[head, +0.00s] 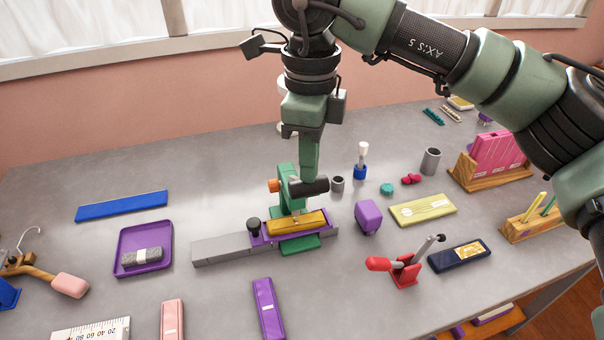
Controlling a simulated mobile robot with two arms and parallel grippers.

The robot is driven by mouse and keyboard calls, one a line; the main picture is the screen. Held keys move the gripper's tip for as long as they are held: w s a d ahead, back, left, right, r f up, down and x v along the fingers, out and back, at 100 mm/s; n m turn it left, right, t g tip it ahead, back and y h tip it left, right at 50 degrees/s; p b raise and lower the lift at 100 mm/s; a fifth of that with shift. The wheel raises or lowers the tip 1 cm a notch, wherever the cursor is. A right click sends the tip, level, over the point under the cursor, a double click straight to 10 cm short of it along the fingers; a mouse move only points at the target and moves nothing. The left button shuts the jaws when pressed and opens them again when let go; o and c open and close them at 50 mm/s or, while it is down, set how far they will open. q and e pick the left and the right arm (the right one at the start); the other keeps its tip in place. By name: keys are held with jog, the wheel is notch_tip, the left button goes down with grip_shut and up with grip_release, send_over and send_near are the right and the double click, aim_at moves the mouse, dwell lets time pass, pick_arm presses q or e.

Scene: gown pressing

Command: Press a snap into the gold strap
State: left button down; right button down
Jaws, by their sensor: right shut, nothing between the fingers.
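The gold strap (290,223) lies on a purple holder (262,239) at the green press (284,180), under the press head. A black handle (313,187) sits at the top front of the press. My right gripper (304,181) points down, shut and empty, with its tips at the black handle; I cannot tell whether they touch it. The gripper hides part of the press. The snap cannot be made out under the press head. My left gripper is not in view.
A grey rail (220,249) runs left from the press. A purple block (368,217), a red clamp-like tool (404,270) and a yellow box (422,210) stand right of it. A purple tray (126,268) is at left.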

jog(key=shift+r, duration=0.65)
jog(key=shift+r+p, duration=0.1)
jog(key=shift+p, duration=0.25)
notch_tip(320, 180, up, 6)
jog(key=p, duration=0.4)
